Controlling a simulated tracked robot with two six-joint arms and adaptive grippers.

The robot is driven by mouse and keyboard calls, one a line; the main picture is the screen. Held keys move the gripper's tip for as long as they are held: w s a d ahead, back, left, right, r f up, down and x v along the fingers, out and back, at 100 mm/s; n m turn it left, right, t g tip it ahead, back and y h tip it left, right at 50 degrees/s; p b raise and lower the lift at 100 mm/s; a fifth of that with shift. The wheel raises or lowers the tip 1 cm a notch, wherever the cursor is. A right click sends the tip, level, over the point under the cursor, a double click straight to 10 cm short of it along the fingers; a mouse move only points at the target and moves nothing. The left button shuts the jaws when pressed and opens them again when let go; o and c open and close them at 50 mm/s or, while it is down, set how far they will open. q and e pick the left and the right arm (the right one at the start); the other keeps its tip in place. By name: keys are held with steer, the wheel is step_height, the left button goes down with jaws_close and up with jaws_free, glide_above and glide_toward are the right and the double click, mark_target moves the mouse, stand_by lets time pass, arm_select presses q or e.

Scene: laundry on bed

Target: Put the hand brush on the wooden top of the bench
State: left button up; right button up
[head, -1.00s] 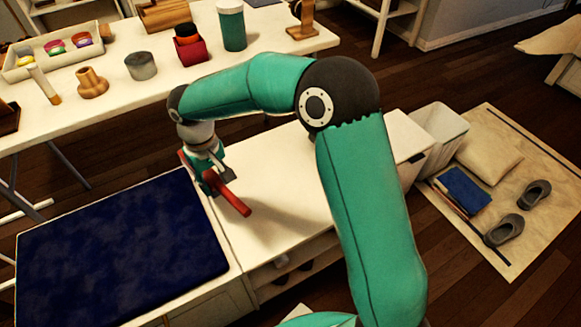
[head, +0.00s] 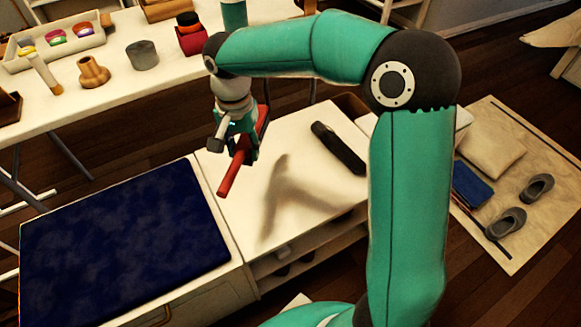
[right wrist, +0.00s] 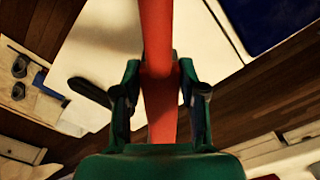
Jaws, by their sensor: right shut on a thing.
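A red, stick-like thing (head: 230,175), which I take for the hand brush, is held by my right gripper (head: 242,148). It hangs tilted above the bench's pale bare top (head: 300,195) and casts a shadow there, apart from it. In the right wrist view, the red thing (right wrist: 160,115) runs lengthwise between the fingers of my right gripper (right wrist: 160,78), which are shut on it. Bristles cannot be made out. My left gripper is out of view.
A dark blue cushion (head: 115,225) covers the bench's left part. A black elongated thing (head: 338,148) lies at the bare top's right end. Behind stands a white table (head: 120,105) with several items. A mat (head: 500,165) with slippers lies on the floor at right.

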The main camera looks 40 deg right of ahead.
steer(key=shift+s+d+f+m, duration=0.1)
steer(key=shift+s+f+m, duration=0.05)
steer(key=shift+f+m, duration=0.15)
step_height(320, 180, down, 19)
steer(key=b, duration=0.6)
steer(key=shift+f, duration=0.1)
steer(key=o, duration=1.1)
steer(key=shift+c, duration=0.2)
steer(key=shift+o, duration=0.2)
steer(key=shift+r, duration=0.2)
step_height(320, 180, up, 12)
steer(key=p, duration=0.3)
steer(key=shift+p, duration=0.3)
